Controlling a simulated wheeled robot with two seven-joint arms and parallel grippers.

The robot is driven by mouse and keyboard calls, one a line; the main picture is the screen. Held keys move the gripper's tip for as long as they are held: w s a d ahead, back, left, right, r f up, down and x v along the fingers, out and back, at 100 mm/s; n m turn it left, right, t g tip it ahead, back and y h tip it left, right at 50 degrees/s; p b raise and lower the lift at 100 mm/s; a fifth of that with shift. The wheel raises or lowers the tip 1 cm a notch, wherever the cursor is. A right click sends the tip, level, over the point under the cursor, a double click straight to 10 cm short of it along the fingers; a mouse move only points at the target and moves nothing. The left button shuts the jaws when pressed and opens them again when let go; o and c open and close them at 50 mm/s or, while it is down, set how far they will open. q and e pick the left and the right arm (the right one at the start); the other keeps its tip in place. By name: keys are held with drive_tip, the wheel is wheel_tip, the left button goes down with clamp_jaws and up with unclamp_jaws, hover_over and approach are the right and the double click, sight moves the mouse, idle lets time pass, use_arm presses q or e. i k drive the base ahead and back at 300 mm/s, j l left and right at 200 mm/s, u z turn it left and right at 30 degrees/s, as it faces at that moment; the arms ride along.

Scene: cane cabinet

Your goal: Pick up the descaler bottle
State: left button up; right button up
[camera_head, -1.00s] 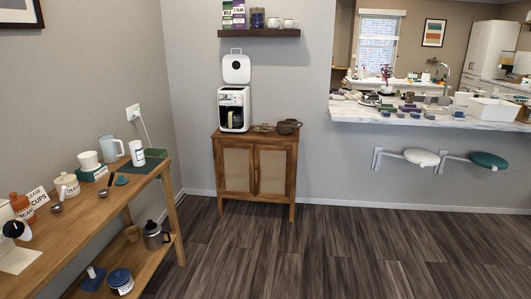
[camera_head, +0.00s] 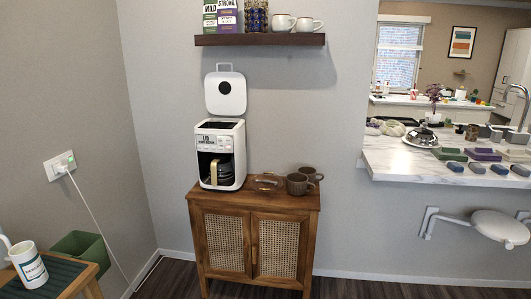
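A white cylindrical container (camera_head: 30,267) with a teal label stands upright on the side table at the lower left. Its lettering is too small to read, so I cannot tell for certain that it is the descaler bottle. No other thing in view is clearly a descaler bottle. Neither of my grippers shows in the head view.
The container is on a dark mat (camera_head: 64,274) near a green bin (camera_head: 80,247). A cane cabinet (camera_head: 253,243) bears a white coffee maker (camera_head: 221,154) and brown mugs (camera_head: 299,185). A shelf (camera_head: 260,40) hangs above; a marble counter (camera_head: 400,160) juts in at right.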

sight(24, 256)
drive_tip(key=i+l+u, duration=0.4)
drive_tip(key=i+l, duration=0.3)
drive_tip(key=l, duration=0.15)
drive_tip(key=l+u, duration=0.3)
drive_tip(key=l, duration=0.75)
drive_tip(key=u, duration=1.65)
drive_tip(key=i+l+u, duration=0.15)
drive_tip(key=i, duration=0.4)
